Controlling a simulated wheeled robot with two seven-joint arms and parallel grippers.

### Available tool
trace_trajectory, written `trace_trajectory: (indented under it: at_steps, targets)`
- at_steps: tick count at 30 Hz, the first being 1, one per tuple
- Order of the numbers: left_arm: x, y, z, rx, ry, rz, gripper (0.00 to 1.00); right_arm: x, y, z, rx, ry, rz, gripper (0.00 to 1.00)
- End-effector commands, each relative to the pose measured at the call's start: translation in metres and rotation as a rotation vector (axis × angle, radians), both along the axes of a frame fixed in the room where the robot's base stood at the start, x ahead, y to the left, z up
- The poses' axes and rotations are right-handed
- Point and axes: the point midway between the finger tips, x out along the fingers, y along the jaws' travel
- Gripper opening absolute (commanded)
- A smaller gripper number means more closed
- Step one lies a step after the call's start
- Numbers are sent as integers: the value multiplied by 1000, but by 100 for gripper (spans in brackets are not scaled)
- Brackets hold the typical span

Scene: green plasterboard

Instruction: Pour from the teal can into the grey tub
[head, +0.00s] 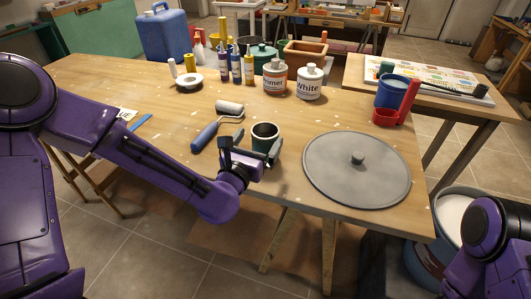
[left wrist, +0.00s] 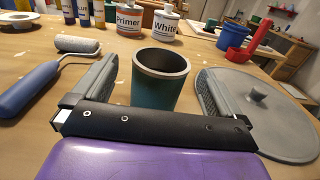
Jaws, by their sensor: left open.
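The teal can (head: 265,134) stands upright near the table's front edge, with a pale rim and a dark inside. It also shows in the left wrist view (left wrist: 160,88). My left gripper (head: 253,153) is open, with one finger on each side of the can; gaps show between the fingers and the can in the left wrist view. A large blue-grey tub (head: 418,262) with white contents stands low at the right, beyond the table edge, partly hidden by my right arm. It is the only tub I see that fits. My right gripper is out of view.
A round grey lid (head: 345,182) with a knob lies right of the can. A paint roller (head: 218,124) lies to its left. Behind stand the Primer bottle (head: 275,78) and White bottle (head: 309,83). A blue cup (head: 392,92) and red holder (head: 402,108) are at the right.

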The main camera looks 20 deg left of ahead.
Motion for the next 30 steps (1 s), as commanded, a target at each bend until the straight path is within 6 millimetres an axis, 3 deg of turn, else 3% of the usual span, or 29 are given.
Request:
trace_trajectory:
  at_steps: [8,15,16,21,24,30]
  targets:
    - [45,-6,2,1,0,-2,100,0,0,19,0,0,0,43]
    - [50,-6,0,0,0,-2,100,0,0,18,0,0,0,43]
    - [50,-6,0,0,0,-2,97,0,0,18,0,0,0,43]
    - [50,-6,0,0,0,-2,41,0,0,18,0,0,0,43]
    - [50,-7,1,-1,-2,-2,16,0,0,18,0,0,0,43]
    - [50,-6,1,-1,-2,-2,15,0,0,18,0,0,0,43]
